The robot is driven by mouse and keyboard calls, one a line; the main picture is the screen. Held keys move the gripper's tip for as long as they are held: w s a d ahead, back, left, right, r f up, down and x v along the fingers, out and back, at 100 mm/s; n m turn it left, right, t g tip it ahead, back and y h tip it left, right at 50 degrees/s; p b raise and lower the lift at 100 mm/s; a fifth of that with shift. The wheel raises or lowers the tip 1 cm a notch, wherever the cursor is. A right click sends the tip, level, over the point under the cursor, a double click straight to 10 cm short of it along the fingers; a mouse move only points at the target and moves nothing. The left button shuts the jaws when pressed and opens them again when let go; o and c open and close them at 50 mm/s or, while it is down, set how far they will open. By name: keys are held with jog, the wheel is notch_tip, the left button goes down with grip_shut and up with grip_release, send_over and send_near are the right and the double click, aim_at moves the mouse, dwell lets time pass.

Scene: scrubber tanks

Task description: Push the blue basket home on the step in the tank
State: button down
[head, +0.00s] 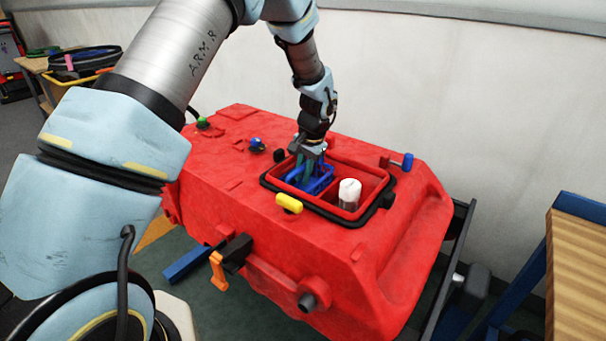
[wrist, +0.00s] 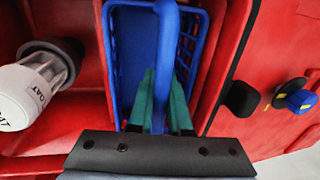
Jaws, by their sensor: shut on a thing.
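The blue basket (head: 318,182) sits in the left part of the opening in the red tank (head: 240,200). In the wrist view the basket (wrist: 135,50) lies inside the red compartment, with its side wall close to the compartment wall. My gripper (head: 308,168) reaches down into the opening from above. In the wrist view my green fingers (wrist: 161,100) are closed on the basket's upright blue handle. The basket's underside and the step are hidden, so I cannot tell whether they touch.
A white-capped float (head: 349,193) stands in the compartment to the right of the basket. A black rim (head: 350,222) surrounds the opening. A yellow latch (head: 289,203) and a blue-ended knob (head: 407,162) sit nearby. A wooden-topped bench (head: 577,270) stands at the right.

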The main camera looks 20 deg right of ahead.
jog(key=shift+f, duration=0.1)
jog(key=shift+f, duration=0.35)
jog(key=shift+f+b, duration=0.45)
jog(key=shift+b, duration=0.1)
dwell(0.7)
jog(key=shift+r, duration=0.15)
dwell(0.3)
jog(key=shift+c, duration=1.6)
grip_release()
jog(key=shift+w, duration=0.1)
jog(key=shift+w+a, duration=0.1)
jog(key=shift+c, duration=0.2)
jog(key=shift+o, duration=0.2)
jog(key=shift+r, duration=0.1)
